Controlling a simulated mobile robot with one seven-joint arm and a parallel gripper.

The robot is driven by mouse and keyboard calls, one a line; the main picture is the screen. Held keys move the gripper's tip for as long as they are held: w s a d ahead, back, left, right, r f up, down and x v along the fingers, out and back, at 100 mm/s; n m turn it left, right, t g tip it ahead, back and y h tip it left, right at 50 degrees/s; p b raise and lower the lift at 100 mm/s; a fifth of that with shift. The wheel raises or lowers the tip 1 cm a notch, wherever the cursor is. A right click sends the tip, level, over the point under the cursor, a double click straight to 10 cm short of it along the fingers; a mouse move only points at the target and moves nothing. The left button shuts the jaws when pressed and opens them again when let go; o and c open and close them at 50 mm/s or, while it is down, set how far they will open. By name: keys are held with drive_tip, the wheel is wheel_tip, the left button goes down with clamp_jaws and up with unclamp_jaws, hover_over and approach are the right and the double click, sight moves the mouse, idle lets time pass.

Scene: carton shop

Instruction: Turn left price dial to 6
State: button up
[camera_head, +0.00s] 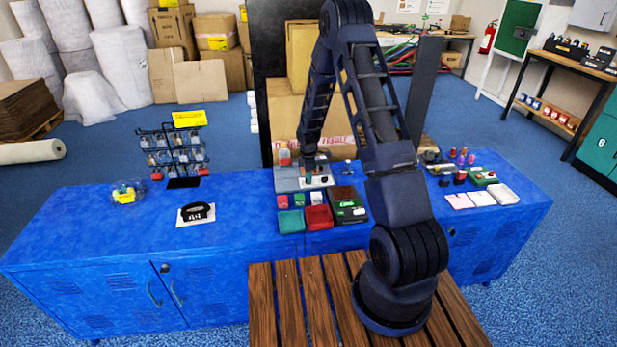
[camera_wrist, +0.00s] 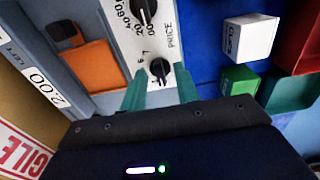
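A pale price panel (camera_wrist: 127,33) carries two black dials and the word PRICE. The larger dial (camera_wrist: 143,10) has a scale with 20, 40 and 60 and is cut off by the top edge of the wrist view. The smaller dial (camera_wrist: 158,68) has single digits beside it; its exact setting is too small to read. My gripper (camera_wrist: 160,78) is open, its green fingertips spread on either side of the smaller dial. I cannot tell whether they touch it. In the head view my gripper (camera_head: 309,172) points down over the panel (camera_head: 322,182) on the blue cabinet.
A grey box labelled 2.00 LEFT (camera_wrist: 38,82) stands beside the panel, with an orange block (camera_wrist: 92,66). A white block (camera_wrist: 248,38), a green block (camera_wrist: 240,80) and red and green trays (camera_head: 318,217) (camera_head: 291,221) lie close by. A black rack (camera_head: 175,150) stands further left.

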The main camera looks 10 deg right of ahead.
clamp_jaws()
idle(0.3)
drive_tip(key=m, duration=0.5)
drive_tip(key=shift+m, duration=0.3)
drive_tip(key=m, duration=0.5)
drive_tip(key=shift+m, duration=0.3)
drive_tip(key=m, duration=1.2)
drive_tip(key=shift+m, duration=0.3)
